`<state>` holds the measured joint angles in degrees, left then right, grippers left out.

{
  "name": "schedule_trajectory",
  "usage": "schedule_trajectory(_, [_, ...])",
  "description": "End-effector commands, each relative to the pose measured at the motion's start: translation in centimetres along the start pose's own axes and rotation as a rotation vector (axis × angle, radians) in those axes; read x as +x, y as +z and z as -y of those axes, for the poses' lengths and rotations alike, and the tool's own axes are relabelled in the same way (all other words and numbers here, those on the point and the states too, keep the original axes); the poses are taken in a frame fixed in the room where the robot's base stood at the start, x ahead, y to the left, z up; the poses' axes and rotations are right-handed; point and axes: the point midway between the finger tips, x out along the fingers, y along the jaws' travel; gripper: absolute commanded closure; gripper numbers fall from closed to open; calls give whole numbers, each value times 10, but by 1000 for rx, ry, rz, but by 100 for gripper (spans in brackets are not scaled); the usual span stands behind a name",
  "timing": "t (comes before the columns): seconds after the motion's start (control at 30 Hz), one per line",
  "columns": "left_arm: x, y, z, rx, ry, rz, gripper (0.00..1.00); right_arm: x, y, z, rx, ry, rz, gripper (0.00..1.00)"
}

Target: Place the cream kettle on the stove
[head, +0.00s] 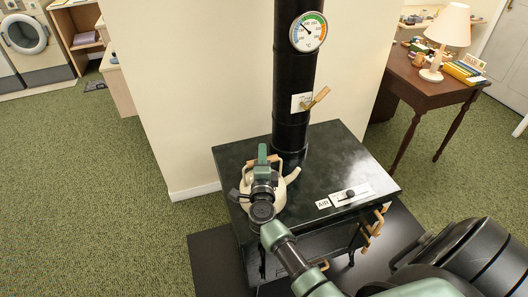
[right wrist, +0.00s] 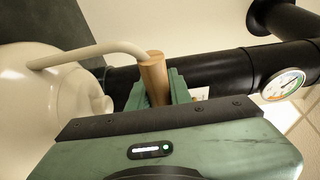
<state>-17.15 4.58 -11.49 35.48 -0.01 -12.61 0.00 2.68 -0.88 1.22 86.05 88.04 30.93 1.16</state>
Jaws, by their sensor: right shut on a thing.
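The cream kettle (head: 279,196) is over the left part of the black stove top (head: 330,160) in the head view, its spout pointing right. My right gripper (head: 262,158) comes over it from the front and hides part of it. In the right wrist view the round kettle body (right wrist: 38,100) is at the left, and the green fingers of my right gripper (right wrist: 156,92) are shut on the wooden grip of its handle (right wrist: 153,72). I cannot tell whether the kettle's base touches the stove. My left gripper is not in view.
A black stovepipe (head: 292,90) with a dial gauge (head: 308,31) rises behind the kettle. An air slider plate (head: 349,194) is on the stove's front right. A wooden desk with a lamp (head: 447,35) stands at the right. The stove top's right side is clear.

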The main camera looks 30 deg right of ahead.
Motion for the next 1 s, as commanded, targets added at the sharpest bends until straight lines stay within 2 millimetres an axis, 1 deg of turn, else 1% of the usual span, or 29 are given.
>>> schedule_trajectory(0.03, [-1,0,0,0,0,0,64,1,1,5,2,-8,0,100])
schedule_trajectory(0.07, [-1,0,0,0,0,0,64,1,1,5,2,-8,0,100])
schedule_trajectory(0.33, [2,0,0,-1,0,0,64,1,1,0,2,-7,0,100])
schedule_trajectory(0.37, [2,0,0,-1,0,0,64,0,0,-3,1,0,0,75])
schedule_trajectory(0.4, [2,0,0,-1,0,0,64,0,0,-2,1,0,0,64])
schedule_trajectory(0.43, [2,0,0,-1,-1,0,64,0,0,-2,1,0,0,58])
schedule_trajectory(0.7, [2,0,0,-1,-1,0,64,0,0,-2,1,0,0,58])
schedule_trajectory(0.8, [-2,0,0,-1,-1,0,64,0,0,3,0,-1,0,58])
schedule_trajectory(0.87, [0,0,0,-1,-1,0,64,-6,1,0,1,2,1,58])
schedule_trajectory(0.97, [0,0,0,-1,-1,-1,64,-22,1,-1,2,3,2,58])
schedule_trajectory(1.0, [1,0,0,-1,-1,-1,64,-31,0,-2,3,4,1,58])
